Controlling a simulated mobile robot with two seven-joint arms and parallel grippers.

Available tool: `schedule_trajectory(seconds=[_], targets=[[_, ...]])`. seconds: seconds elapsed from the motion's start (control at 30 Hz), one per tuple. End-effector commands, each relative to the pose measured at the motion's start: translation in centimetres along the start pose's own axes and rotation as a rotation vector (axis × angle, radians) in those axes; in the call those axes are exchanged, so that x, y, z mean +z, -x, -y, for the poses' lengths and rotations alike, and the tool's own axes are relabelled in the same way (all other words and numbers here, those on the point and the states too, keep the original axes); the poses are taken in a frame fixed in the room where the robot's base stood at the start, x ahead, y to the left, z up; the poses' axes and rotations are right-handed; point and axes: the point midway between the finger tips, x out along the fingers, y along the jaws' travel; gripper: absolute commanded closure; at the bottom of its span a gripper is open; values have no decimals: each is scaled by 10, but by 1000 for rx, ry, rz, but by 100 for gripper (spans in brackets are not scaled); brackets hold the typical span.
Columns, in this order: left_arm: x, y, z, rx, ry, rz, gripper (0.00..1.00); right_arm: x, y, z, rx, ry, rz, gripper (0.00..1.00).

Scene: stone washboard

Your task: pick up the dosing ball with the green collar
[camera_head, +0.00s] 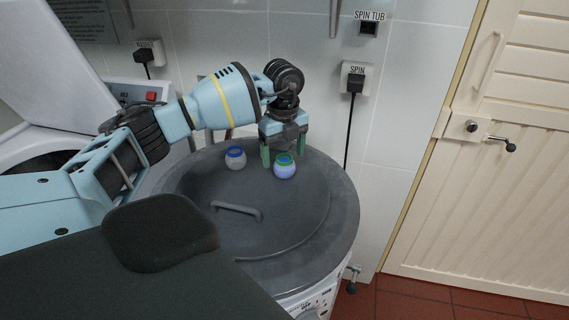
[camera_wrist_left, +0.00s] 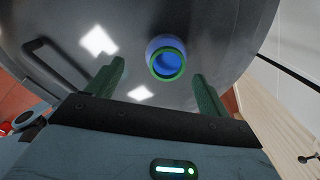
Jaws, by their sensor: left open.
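The dosing ball with the green collar (camera_head: 285,169) stands on the dark grey round lid (camera_head: 290,222) in the head view. In the left wrist view the ball (camera_wrist_left: 166,57) shows its green rim and blue inside, beyond the fingertips and between their lines. My left gripper (camera_head: 283,157) is open with its green fingers pointing down, close behind the ball. It also shows in the left wrist view (camera_wrist_left: 158,80), with nothing between the fingers. A second ball with a blue collar (camera_head: 235,158) stands on the lid to the left. My right gripper is not in view.
The lid has a raised handle (camera_head: 236,210) in front of the balls. A tiled wall with a spin socket (camera_head: 355,81) and hanging black cord is close behind. A cream door (camera_head: 490,190) stands at right. The lid's front right is clear.

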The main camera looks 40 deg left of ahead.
Motion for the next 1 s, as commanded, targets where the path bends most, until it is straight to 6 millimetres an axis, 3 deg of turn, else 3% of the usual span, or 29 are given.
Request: schedule_trajectory(seconds=[0.37,0.7,1.0], targets=[[5,-46,7,3,-1,-1,20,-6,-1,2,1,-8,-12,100],[5,-51,7,0,-1,0,21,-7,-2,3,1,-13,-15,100],[5,-50,7,0,-1,0,61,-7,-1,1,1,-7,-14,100]])
